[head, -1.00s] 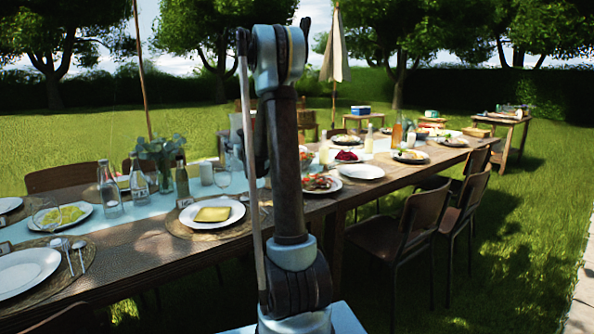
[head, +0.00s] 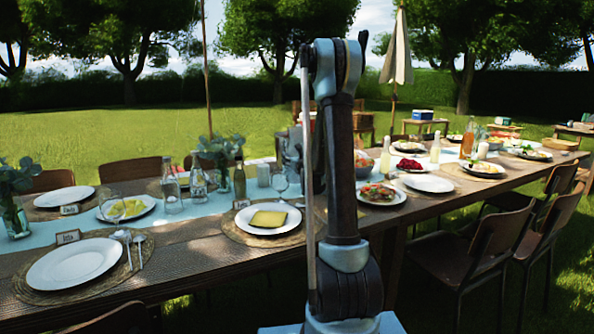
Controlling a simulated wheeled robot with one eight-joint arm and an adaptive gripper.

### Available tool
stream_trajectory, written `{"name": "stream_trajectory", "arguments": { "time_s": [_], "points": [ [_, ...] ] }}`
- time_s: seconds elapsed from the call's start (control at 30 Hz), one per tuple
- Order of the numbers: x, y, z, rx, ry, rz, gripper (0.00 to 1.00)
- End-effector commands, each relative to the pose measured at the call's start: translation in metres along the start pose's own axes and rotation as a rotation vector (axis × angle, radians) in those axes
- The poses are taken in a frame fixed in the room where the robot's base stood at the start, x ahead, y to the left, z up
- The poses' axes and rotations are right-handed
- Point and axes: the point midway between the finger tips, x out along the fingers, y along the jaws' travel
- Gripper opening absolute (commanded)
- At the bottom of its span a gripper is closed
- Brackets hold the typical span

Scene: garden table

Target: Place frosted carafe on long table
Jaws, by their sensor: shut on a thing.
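The long table (head: 190,262) runs from the near left to the far right, with a pale blue runner along its middle. My upright arm stands in front of it and hides part of the table. My gripper (head: 291,150) shows only as a grey piece at the arm's left edge, over the far side of the table; its fingers are hidden. A pale shape beside it, apparently the frosted carafe (head: 308,118), shows as a sliver behind the arm. I cannot tell whether it is upright or how high it is above the table.
Place settings, a yellow-napkin plate (head: 268,219), clear bottles (head: 198,179), a green bottle (head: 239,180) and a greenery vase (head: 14,210) crowd the table. Chairs (head: 505,240) line the right side. A closed parasol (head: 397,55) stands behind. Bare wood shows along the near edge.

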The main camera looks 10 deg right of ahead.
Motion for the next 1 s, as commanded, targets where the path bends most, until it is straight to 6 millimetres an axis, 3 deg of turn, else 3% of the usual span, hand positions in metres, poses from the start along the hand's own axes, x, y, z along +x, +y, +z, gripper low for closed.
{"name": "stream_trajectory", "arguments": {
  "time_s": [0.53, 0.97, 1.0],
  "points": [
    [0.000, -0.002, -0.042, 0.000, 0.000, -0.002, 0.08],
    [0.000, -0.002, -0.046, 0.000, 0.000, -0.001, 0.08],
    [0.000, -0.002, -0.047, 0.000, 0.000, -0.002, 0.68]
  ]
}}
